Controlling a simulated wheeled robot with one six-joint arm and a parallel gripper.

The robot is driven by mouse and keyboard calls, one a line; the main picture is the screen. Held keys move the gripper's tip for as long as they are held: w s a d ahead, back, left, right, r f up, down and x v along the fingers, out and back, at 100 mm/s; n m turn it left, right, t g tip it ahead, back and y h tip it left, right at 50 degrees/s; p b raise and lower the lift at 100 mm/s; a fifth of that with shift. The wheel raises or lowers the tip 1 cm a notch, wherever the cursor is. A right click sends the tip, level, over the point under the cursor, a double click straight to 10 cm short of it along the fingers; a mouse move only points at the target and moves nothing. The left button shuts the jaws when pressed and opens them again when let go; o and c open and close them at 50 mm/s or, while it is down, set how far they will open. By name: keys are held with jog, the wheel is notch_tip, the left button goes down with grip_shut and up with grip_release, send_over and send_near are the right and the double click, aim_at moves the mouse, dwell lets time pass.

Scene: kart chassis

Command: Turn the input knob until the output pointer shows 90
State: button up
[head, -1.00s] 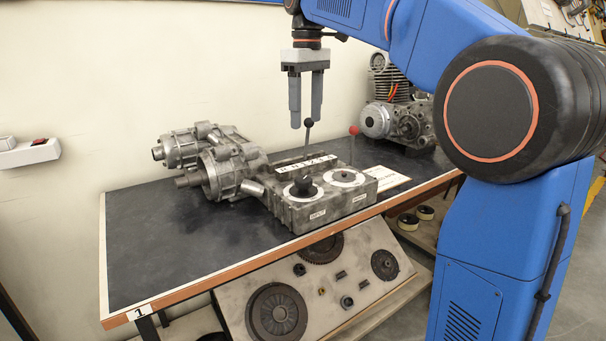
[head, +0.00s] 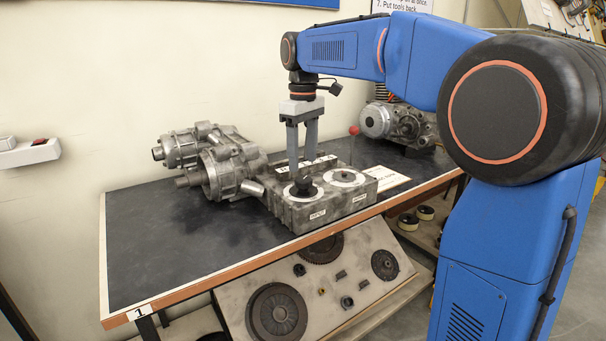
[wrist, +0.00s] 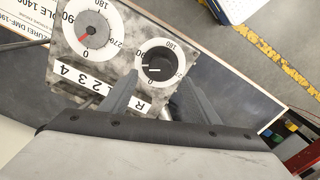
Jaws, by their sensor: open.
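The black input knob (head: 304,188) stands in a white dial ring on top of the grey gearbox (head: 330,207). In the wrist view the knob (wrist: 158,68) has a white line on it. The output dial (head: 344,177) lies to its right in the head view. In the wrist view the red output pointer (wrist: 86,36) points close to the 0 mark. My gripper (head: 302,168) is open, pointing down just above the input knob. In the wrist view its fingers (wrist: 157,77) stand either side of the knob, apparently without touching; the exact height gap is unclear.
A red-knobbed lever (head: 354,131) stands behind the output dial. A numbered plate (wrist: 75,78) lies beside the dials in the wrist view. Metal housings (head: 215,165) adjoin the gearbox at left, and an engine (head: 395,122) stands at back right. The bench's left part is clear.

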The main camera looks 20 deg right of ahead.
aim_at(303, 179)
jog(key=shift+f, duration=2.65)
jog(key=c, duration=1.1)
jog(key=shift+o, duration=0.2)
jog(key=shift+m, duration=0.3)
